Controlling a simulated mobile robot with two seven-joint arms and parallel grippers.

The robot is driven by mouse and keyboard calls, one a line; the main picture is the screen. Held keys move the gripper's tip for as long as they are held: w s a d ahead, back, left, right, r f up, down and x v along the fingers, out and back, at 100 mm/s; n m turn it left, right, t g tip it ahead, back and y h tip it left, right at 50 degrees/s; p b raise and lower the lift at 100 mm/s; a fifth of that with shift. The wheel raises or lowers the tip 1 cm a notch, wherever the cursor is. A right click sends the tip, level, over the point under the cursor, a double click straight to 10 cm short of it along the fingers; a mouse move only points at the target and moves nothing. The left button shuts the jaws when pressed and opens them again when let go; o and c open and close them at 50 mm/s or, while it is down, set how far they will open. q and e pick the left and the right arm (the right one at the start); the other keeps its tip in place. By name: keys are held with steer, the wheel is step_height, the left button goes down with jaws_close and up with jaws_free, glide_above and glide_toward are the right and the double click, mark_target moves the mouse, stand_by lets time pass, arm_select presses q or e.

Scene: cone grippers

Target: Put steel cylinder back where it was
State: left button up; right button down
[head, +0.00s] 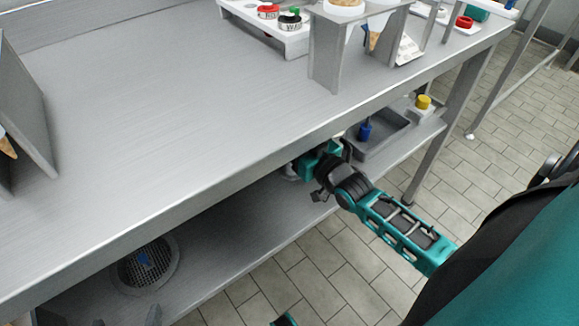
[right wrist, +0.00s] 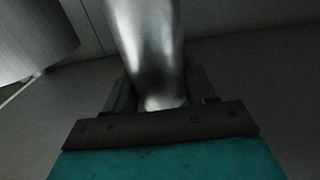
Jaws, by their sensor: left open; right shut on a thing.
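The steel cylinder (right wrist: 148,45) is a shiny, smooth metal body in the right wrist view. It stands up between the fingers of my right gripper (right wrist: 160,100), which is shut on it. In the head view my right arm reaches in under the worktop, and the tabletop's front edge hides most of that gripper. A small pale bit (head: 290,172) shows beside its teal hand; I cannot tell whether it is the cylinder. My left gripper (head: 126,319) shows only as two grey fingertips, apart and empty, at the bottom left of the head view.
The steel worktop (head: 170,90) is mostly bare. The lower shelf (head: 225,225) bears a round grated drain-like fitting (head: 145,266) and a grey tray (head: 385,140) with a blue-handled item (head: 365,131). A yellow-topped item (head: 423,102) stands near the tray. Cone holders (head: 325,60) stand above.

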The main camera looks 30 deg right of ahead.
steer(key=shift+f, duration=0.85)
steer(key=shift+f+b, duration=0.45)
steer(key=shift+f, duration=0.05)
step_height(320, 180, down, 3)
steer(key=shift+b, duration=0.75)
steer(key=shift+f, duration=0.35)
arm_select(q)
steer(key=shift+w+d+f, duration=0.25)
steer(key=shift+d+f, duration=0.15)
steer(key=shift+d, duration=0.25)
steer(key=shift+f, duration=0.1)
arm_select(e)
steer(key=c, duration=0.8)
jaws_free()
steer(key=shift+f, duration=0.25)
steer(key=o, duration=0.4)
arm_select(q)
steer(key=shift+a, duration=0.1)
arm_select(e)
steer(key=shift+o, duration=0.2)
